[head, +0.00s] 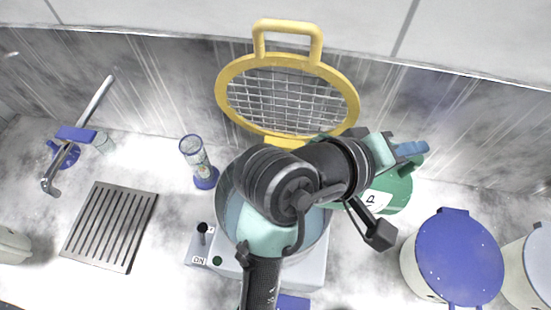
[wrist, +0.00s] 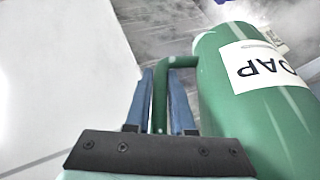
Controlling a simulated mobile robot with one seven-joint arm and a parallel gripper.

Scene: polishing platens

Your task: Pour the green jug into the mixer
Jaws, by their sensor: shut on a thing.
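The green jug (head: 396,192) with a white label is at the right side of the mixer bowl, partly hidden by my arm. In the wrist view the jug (wrist: 255,100) fills the right side, its label reading upside down. My gripper (head: 412,150) has its blue fingers shut on the jug's handle (wrist: 160,95), seen between them in the wrist view. The mixer has a grey bowl (head: 226,190) on a light base (head: 313,265), with its yellow mesh guard (head: 226,108) raised behind. My arm covers much of the bowl. I see no liquid flowing, and the jug's mouth is hidden.
A blue-lidded pot (head: 459,255) stands right of the mixer, with another container (head: 535,265) beyond it. A glass cylinder on a blue base (head: 204,178) is at the back left of the bowl. A slotted drain (head: 110,225) and a tap (head: 95,105) are farther left.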

